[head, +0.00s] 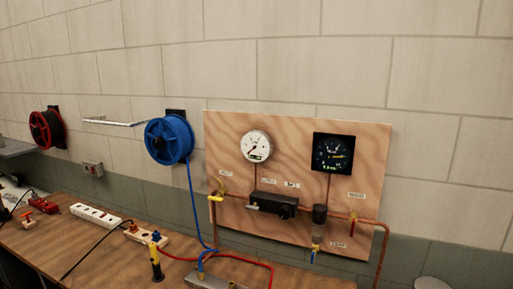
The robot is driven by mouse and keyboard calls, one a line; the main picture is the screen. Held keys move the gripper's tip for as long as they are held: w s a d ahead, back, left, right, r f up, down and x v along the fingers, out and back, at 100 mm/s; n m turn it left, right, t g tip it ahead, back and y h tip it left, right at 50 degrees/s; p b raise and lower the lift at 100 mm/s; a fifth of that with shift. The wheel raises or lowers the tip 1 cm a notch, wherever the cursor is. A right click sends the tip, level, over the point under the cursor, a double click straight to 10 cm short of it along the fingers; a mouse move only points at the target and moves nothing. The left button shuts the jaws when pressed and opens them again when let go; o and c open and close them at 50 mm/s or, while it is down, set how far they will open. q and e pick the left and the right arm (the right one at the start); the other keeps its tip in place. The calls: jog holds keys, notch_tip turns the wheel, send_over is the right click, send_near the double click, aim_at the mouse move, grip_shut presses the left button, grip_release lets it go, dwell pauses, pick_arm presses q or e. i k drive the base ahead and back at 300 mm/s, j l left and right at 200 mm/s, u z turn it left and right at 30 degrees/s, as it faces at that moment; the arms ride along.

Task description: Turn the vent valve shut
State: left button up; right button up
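A wooden panel (290,222) on the wall carries copper pipework with three coloured valve handles. A yellow handle (216,199) lies roughly level on the left pipe. A red handle (352,229) hangs down on the right pipe. A blue handle (313,257) points down below the dark cylinder (320,214). Small white labels sit near the valves, but their text is too small to read, so I cannot tell which is the vent valve. Neither of my grippers is in view.
A white dial gauge (257,146) and a black gauge (332,154) sit above the pipes. A blue hose reel (169,139) hangs left of the panel. The bench (88,243) below holds power strips, a yellow-black tool (156,262) and red and blue hoses.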

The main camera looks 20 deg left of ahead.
aim_at(217, 198)
jog(key=j, duration=0.7)
jog(key=i+j+u, duration=0.1)
jog(key=j, duration=0.6)
